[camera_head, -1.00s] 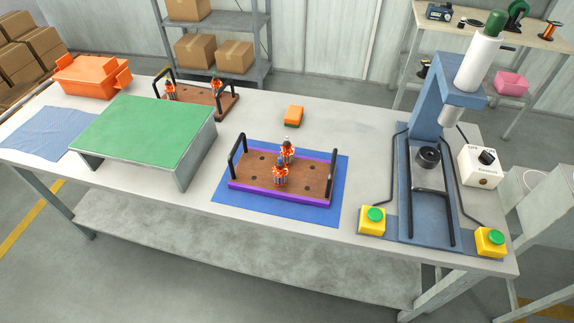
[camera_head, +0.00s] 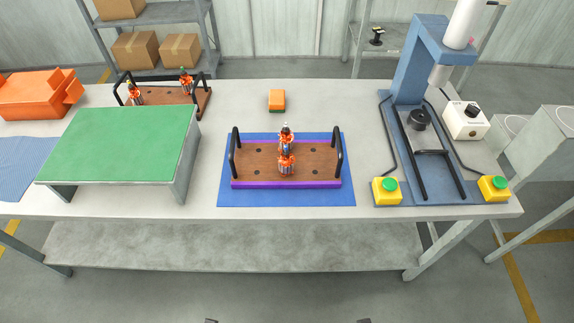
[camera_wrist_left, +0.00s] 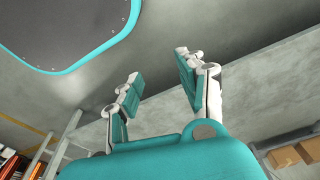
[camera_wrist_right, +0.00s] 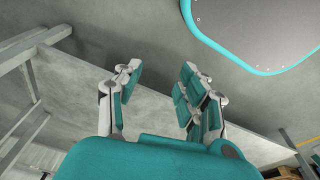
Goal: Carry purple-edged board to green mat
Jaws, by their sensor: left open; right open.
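The purple-edged board (camera_head: 252,164) is a brown board with a purple front edge and a black handle at each end. It lies on a blue mat (camera_head: 347,195) in the middle of the bench, with two orange-and-metal armatures (camera_head: 287,162) on it. The green mat (camera_head: 128,142) is the empty top of a raised stand to the left. My left gripper (camera_wrist_left: 158,80) is open and empty in the left wrist view. My right gripper (camera_wrist_right: 157,85) is open and empty in the right wrist view. Only small dark tips show at the bottom edge of the head view.
A second brown board (camera_head: 172,96) with black handles and armatures stands behind the green mat. An orange bin (camera_head: 38,97) is at far left. An orange block (camera_head: 277,99) lies behind the purple-edged board. A blue press (camera_head: 416,85) with yellow-green buttons (camera_head: 386,191) stands to the right.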

